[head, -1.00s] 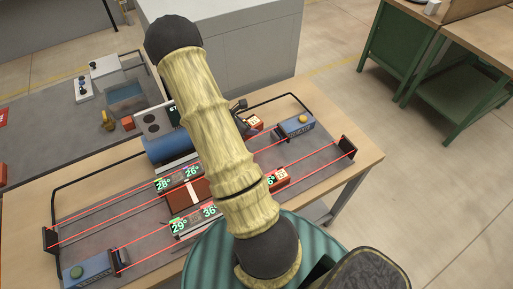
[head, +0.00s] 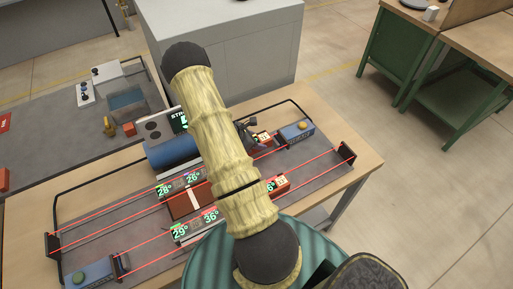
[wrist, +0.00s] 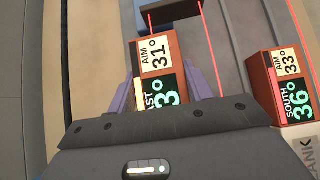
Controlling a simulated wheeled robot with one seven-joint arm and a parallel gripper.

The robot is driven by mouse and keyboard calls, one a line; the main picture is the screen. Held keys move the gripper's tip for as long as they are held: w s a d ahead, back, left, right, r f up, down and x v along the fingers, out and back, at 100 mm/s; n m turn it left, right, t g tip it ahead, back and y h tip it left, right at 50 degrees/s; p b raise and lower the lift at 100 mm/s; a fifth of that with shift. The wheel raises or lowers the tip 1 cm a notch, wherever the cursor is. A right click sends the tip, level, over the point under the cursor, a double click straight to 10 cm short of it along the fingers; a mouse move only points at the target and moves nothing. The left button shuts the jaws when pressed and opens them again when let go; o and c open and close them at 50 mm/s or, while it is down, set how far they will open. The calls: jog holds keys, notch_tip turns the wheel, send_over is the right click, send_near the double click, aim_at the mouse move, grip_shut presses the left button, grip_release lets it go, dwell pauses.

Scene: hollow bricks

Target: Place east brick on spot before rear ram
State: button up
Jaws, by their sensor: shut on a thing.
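A red-brown brick (wrist: 155,50) sits between the two purple fingers of my gripper (wrist: 168,85) in the wrist view. Its label reads "AIM 31°" and a name ending in "ST"; the first letters are hidden, so I take it as the east brick. The gripper is shut on it. In the head view the brick (head: 264,138) shows just right of my arm, near a blue box with a yellow knob (head: 297,132); my gripper (head: 248,130) is partly hidden there. I cannot tell which part is the rear ram or its spot.
The south brick (wrist: 283,85), "AIM 33°", stands right of the held brick; it also shows in the head view (head: 277,185). Red beams run along the table (head: 352,176) between dark end brackets (head: 346,152). A blue cylinder (head: 170,153) and displays (head: 195,225) stand mid-table.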

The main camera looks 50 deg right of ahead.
jog(key=shift+f, duration=0.4)
jog(key=shift+f+p, duration=0.75)
jog(key=shift+f, duration=1.35)
jog(key=o, duration=1.3)
jog(key=shift+f, duration=0.1)
jog(key=shift+o, duration=0.2)
